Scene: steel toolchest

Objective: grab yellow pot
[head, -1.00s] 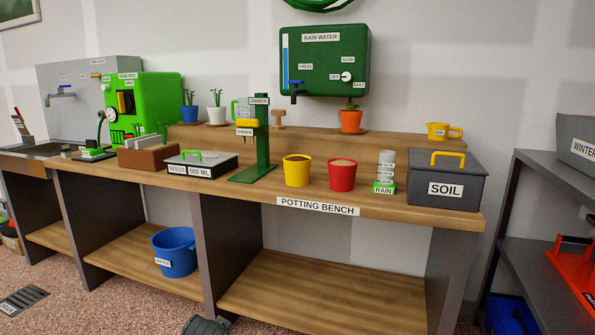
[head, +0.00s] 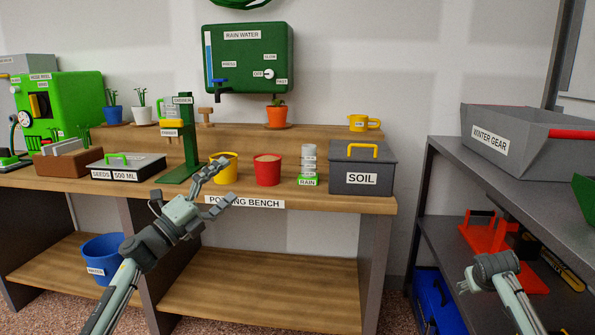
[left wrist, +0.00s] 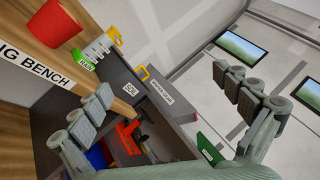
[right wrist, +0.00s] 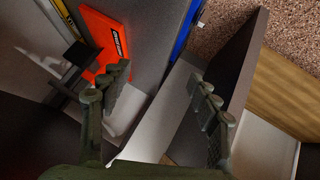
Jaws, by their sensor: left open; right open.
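The yellow pot (head: 230,163) stands upright on the potting bench, left of a red pot (head: 267,170). My left gripper (head: 219,183) is open and empty. In the head view its fingers overlap the lower left of the yellow pot; I cannot tell whether they touch it. The left wrist view shows the open left fingers (left wrist: 160,92) and the red pot (left wrist: 56,22), but not the yellow pot. My right gripper (head: 472,278) is at the lower right, in front of the grey shelf. Its open, empty fingers (right wrist: 163,88) show in the right wrist view.
Right of the red pot are the rain gauge (head: 308,165) and the grey soil box (head: 362,166). A raised wooden ledge (head: 335,138) runs behind. The grey shelf (head: 440,150) stands at the right.

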